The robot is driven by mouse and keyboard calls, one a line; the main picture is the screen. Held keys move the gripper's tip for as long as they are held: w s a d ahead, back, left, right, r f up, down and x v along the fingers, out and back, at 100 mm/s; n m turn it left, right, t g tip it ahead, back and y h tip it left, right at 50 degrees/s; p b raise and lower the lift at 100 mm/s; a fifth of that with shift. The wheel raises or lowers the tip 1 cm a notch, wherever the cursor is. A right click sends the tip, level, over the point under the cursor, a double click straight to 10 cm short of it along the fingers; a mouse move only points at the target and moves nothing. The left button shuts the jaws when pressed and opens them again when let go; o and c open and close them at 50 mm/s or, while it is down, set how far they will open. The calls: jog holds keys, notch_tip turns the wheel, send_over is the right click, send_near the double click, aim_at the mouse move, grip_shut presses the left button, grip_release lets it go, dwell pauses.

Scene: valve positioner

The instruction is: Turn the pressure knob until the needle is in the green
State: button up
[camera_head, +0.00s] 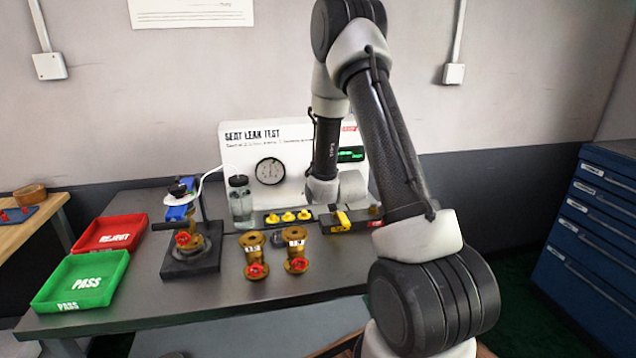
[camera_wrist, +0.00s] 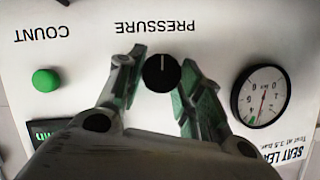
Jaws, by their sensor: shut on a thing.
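In the wrist view, which is upside down, the black pressure knob (camera_wrist: 161,74) with a white pointer line sits on the white panel by the word PRESSURE. My gripper (camera_wrist: 160,84) has its two green-padded fingers on either side of the knob and is shut on it. The round pressure gauge (camera_wrist: 262,95) is to the right, with a small green mark near its lower edge. The needle is thin, and I cannot tell whether it lies in the green. The gauge also shows in the head view (camera_head: 270,171). There, my arm hides the knob and fingers.
A green button (camera_wrist: 46,80) marked COUNT is left of the knob in the wrist view. On the bench (camera_head: 225,285) stand a water bottle (camera_head: 241,205), brass valves (camera_head: 254,257) and a clamped valve (camera_head: 186,238). A red REJECT tray (camera_head: 108,235) and green PASS tray (camera_head: 80,281) are left.

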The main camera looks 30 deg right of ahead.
jog(key=o, duration=1)
jog(key=shift+o, duration=0.2)
jog(key=shift+s, duration=0.1)
jog(key=v, duration=0.7)
jog(key=shift+s+r, duration=0.1)
jog(key=shift+r, duration=0.05)
